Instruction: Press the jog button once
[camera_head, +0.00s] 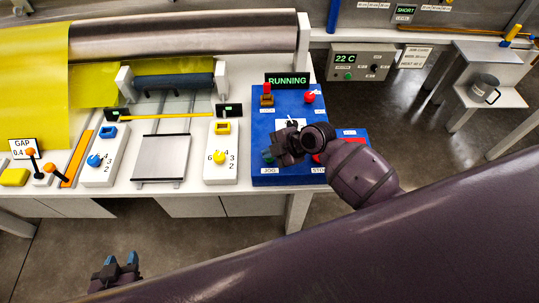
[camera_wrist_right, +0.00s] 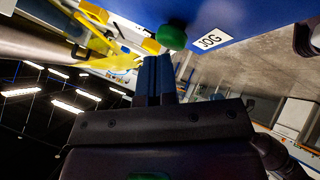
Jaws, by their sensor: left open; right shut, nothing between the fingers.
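The jog button is a green round knob (camera_wrist_right: 172,37) beside a white JOG label (camera_wrist_right: 211,40) on the blue panel (camera_wrist_right: 250,14) in the right wrist view. In the head view the JOG label (camera_head: 269,170) shows on the blue control panel (camera_head: 260,132), and my right gripper (camera_head: 278,156) hides most of the button. In the wrist view my right gripper (camera_wrist_right: 157,62) is shut and empty, its blue fingertips close to the green button; I cannot tell whether they touch. My left gripper (camera_head: 122,260) is open and empty, low in front of the bench.
A lit RUNNING sign (camera_head: 287,79) stands behind the panel. A red lever (camera_head: 267,92) and a red knob (camera_head: 309,97) are on the panel's far part. A red button (camera_head: 316,158) by the STOP label is partly hidden by my right wrist. A white dial block (camera_head: 220,170) stands left.

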